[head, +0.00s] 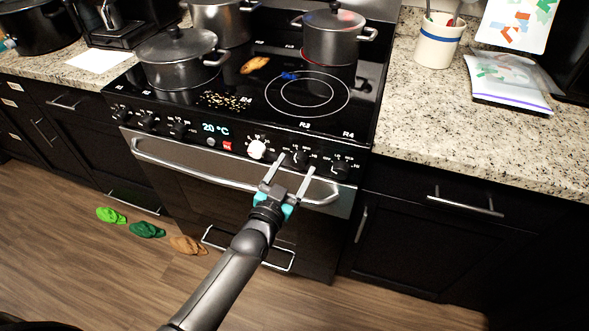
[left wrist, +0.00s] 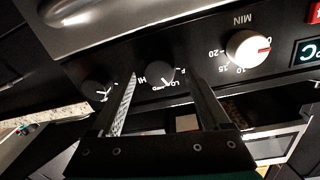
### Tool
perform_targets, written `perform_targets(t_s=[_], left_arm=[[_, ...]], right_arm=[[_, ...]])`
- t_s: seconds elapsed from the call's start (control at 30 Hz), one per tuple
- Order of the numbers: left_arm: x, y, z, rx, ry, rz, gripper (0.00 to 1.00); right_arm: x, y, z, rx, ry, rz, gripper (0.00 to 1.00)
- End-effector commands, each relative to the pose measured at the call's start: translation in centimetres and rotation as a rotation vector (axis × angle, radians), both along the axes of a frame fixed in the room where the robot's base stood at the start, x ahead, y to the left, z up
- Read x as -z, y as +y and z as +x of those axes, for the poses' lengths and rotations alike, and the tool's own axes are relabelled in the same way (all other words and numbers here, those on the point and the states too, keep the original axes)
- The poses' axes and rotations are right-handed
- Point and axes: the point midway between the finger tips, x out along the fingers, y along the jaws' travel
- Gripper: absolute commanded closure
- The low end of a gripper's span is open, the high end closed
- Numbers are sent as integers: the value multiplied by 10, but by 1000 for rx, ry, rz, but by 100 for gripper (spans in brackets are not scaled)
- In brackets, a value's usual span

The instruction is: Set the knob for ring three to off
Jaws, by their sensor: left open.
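The black knob (head: 300,159) beside the white knob sits on the stove's front panel, in front of the cooktop label R3. My left gripper (head: 288,165) is open, its fingers pointing at this knob. In the left wrist view the knob (left wrist: 158,75) shows between the two fingertips (left wrist: 162,76), with HI and LO marks beside it. I cannot tell whether the fingers touch it. A pale mark shows at its edge, but its exact setting is too small to read. My right gripper is not in view.
The white knob (head: 257,149) and another black knob (head: 341,169) flank that knob closely. The oven handle (head: 220,174) runs just below. A pot (head: 331,38) stands on a red-glowing ring; another pot (head: 178,62) stands at left. Crumbs (head: 225,102) lie on the cooktop.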

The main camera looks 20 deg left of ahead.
Motion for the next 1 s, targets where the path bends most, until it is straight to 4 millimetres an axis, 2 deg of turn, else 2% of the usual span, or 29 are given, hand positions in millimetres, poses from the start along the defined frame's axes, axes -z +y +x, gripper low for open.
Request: perform_targets(t_s=[0.37,0.4,1.0], left_arm=[[0,-1,6,0,0,-1,20],[0,-1,6,0,0,-1,23],[0,-1,5,0,0,0,90]], right_arm=[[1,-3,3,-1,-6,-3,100],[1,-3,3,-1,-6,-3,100],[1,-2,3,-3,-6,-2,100]])
